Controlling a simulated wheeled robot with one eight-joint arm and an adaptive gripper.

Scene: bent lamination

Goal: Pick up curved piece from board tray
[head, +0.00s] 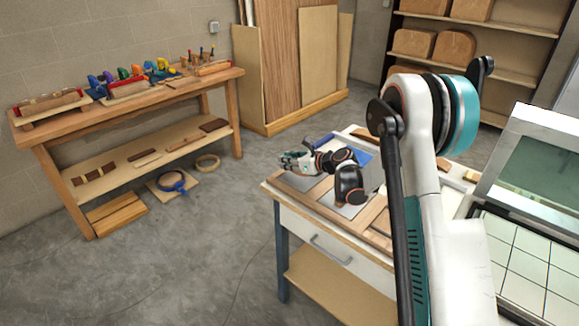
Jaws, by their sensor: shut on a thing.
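My gripper (297,161) is over the left back part of the white-topped workbench. It is small in the head view and seen from the side. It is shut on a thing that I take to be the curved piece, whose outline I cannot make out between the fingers. A wood-framed board tray (372,218) lies on the bench below and right of my wrist. My own arm hides much of the bench top behind it.
A blue sheet (325,140) lies behind my wrist. A machine with a raised lid (542,150) and gridded bed stands at right. A wooden tool bench (130,95) with clamps stands at left. Sheet boards (300,60) lean at the back wall. The floor between is clear.

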